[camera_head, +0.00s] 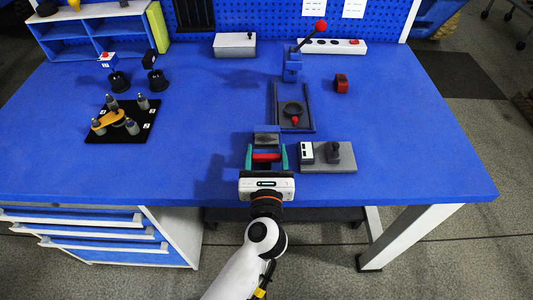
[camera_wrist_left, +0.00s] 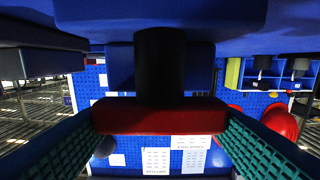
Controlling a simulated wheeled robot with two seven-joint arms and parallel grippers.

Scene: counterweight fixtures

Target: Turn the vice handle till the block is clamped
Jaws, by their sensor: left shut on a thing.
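My left gripper (camera_head: 266,155) stands at the front middle of the bench. Its two teal fingers are on either side of the red vice handle (camera_head: 266,158). In the left wrist view the handle is a red bar (camera_wrist_left: 160,117) spanning between the ribbed finger pads, lying level across the picture. A black spindle (camera_wrist_left: 160,65) runs from it to the blue vice body (camera_wrist_left: 160,14). In the head view the vice's dark grey upper part (camera_head: 266,138) shows just beyond the fingers. I cannot make out the block or any gap at the jaws. My right gripper is not in view.
A grey plate (camera_head: 344,168) with a black knob and white unit is close on the right. A dark tray (camera_head: 307,125) and a blue lever fixture (camera_head: 292,68) stand behind. A black pegged board (camera_head: 105,136) lies left. The bench's front right is clear.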

